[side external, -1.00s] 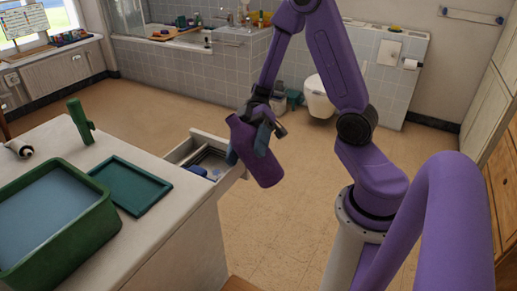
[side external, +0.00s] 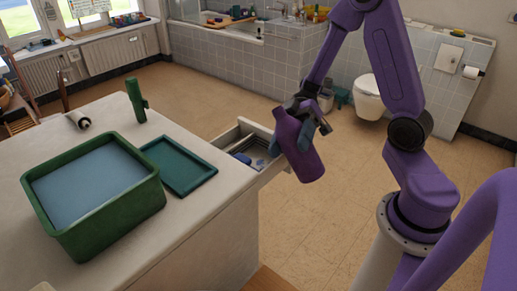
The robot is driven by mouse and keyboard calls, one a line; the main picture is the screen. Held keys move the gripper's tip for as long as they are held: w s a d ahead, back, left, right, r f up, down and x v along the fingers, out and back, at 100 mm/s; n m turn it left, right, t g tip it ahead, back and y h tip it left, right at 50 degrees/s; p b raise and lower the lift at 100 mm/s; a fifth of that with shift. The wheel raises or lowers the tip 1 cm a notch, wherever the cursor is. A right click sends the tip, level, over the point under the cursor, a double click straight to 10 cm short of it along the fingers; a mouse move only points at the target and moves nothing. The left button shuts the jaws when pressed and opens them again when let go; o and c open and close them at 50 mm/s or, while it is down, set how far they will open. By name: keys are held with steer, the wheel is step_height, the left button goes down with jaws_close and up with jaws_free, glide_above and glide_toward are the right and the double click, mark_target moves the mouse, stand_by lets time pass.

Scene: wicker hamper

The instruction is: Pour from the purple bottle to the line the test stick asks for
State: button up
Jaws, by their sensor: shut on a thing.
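The purple bottle (side external: 298,150) is tilted in my gripper (side external: 305,120), beside the open drawer and clear of the counter. My gripper is shut on it, with blue-grey fingers on its sides. A green basin (side external: 120,218) filled with blue-grey liquid stands on the white counter. A teal tray (side external: 181,165) lies flat to its right. An upright dark green object (side external: 136,100) stands behind them; I cannot tell whether it is the test stick. No line in the basin can be made out.
The white counter (side external: 205,215) has free room at its front right. A small white roll with dark ends (side external: 78,121) lies at the back left. An open drawer (side external: 243,135) sticks out at the counter's right side and holds a blue item (side external: 241,158).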

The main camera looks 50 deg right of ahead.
mark_target(293, 134)
steer(key=shift+w+a+f, duration=0.1)
steer(key=shift+w+f, duration=0.1)
steer(key=shift+w, duration=0.5)
steer(key=shift+s+r+m+g, duration=0.55)
steer(key=shift+r+m, duration=0.2)
steer(key=shift+m, duration=0.25)
stand_by(2.5)
steer(key=shift+s+r+m+g, duration=0.25)
steer(key=shift+r+m, duration=0.25)
steer(key=shift+m, duration=0.15)
steer(key=shift+s+r+m+g, duration=0.2)
steer(key=shift+r+m, duration=0.25)
steer(key=shift+m, duration=0.2)
stand_by(2.4)
